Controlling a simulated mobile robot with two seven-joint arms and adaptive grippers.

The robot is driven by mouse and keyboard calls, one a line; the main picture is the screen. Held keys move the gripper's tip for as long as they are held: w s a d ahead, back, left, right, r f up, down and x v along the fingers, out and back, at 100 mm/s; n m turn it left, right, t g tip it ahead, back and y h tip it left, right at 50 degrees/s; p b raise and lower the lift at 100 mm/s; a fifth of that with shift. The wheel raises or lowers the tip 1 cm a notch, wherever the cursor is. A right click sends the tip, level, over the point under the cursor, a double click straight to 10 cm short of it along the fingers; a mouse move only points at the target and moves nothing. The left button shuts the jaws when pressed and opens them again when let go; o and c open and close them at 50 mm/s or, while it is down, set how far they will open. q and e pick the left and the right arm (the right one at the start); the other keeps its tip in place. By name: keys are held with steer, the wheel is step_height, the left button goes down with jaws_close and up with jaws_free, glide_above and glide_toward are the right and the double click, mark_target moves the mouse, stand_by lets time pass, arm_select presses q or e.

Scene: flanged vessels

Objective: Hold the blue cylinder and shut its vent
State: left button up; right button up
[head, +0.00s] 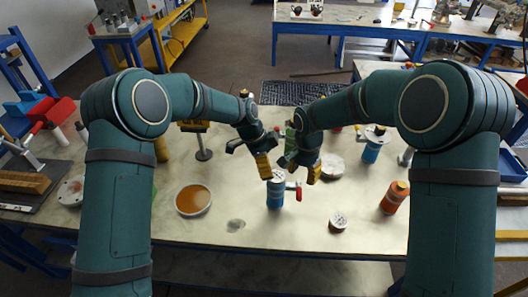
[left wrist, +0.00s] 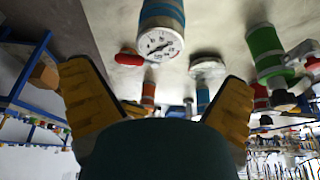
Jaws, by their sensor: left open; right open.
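The blue cylinder (head: 275,198) stands upright near the middle of the table, with a round gauge on its top and a red handle (head: 295,187) sticking out to the right. In the left wrist view the cylinder (left wrist: 163,12), its white gauge (left wrist: 160,43) and the red handle (left wrist: 129,57) show upside down. My left gripper (head: 250,161) is open and empty, just above and behind the cylinder. My right gripper (head: 300,170) is open and empty, above and to the right of the red handle. Whether the vent is open I cannot tell.
A dish of amber liquid (head: 193,200) lies left of the cylinder. A small round jar (head: 338,222) and an orange cylinder (head: 394,198) stand to the right. Another blue vessel (head: 372,151) stands behind on the right. The table's front strip is mostly clear.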

mark_target(277, 174)
arm_select(q)
steer(key=x, duration=0.7)
steer(key=shift+f, duration=0.2)
steer(key=c, duration=1.4)
steer(key=shift+o, duration=0.2)
